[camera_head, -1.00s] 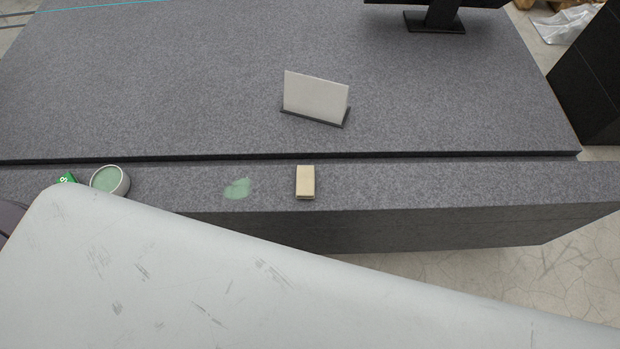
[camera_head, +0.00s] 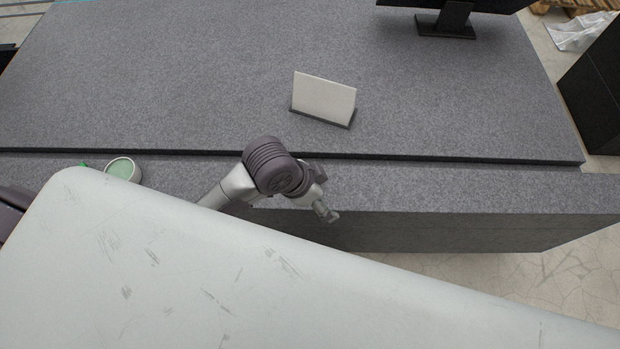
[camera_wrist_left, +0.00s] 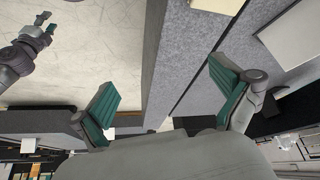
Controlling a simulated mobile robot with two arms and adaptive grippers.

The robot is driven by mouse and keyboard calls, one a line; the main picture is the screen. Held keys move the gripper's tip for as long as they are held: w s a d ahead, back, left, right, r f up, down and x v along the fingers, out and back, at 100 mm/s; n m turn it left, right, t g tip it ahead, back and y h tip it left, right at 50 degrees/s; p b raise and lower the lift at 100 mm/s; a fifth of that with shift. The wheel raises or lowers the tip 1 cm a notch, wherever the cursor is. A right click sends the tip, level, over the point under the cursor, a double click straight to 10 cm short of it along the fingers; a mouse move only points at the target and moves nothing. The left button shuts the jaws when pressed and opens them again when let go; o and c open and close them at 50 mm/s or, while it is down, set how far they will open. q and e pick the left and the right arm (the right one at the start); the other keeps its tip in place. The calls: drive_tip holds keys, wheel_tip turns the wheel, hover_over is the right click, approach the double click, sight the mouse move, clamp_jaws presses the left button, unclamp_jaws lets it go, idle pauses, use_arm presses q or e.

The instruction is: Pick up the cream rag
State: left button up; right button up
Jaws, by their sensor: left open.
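My left gripper (camera_head: 325,206) is over the front ledge of the granite bed in the head view. In the left wrist view its two green-padded fingers (camera_wrist_left: 168,96) stand wide apart with nothing clearly between them. The cream rag is hidden in the head view now, behind my left arm and gripper.
The granite bed (camera_head: 180,80) has a front ledge (camera_head: 480,185) with a drop in front. A light plate in a dark stand (camera_head: 323,98) stands behind the gripper. A round tin with green contents (camera_head: 122,169) is at left. A monitor stand (camera_head: 446,22) is at the back.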

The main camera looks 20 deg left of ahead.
use_arm(q)
drive_tip(key=w+a+m+g+y, duration=0.3)
drive_tip(key=w+a+m, duration=0.2)
drive_tip(key=w+a, duration=0.35)
drive_tip(key=d+f, duration=0.1)
drive_tip(key=f, duration=0.7)
drive_tip(key=w+d+f, duration=0.1)
drive_tip(key=f, duration=0.4)
drive_tip(key=shift+d+f, duration=0.1)
drive_tip(key=shift+d, duration=0.25)
drive_tip(key=shift+h, duration=0.3)
drive_tip(key=shift+c, duration=0.2)
drive_tip(key=c, duration=0.6)
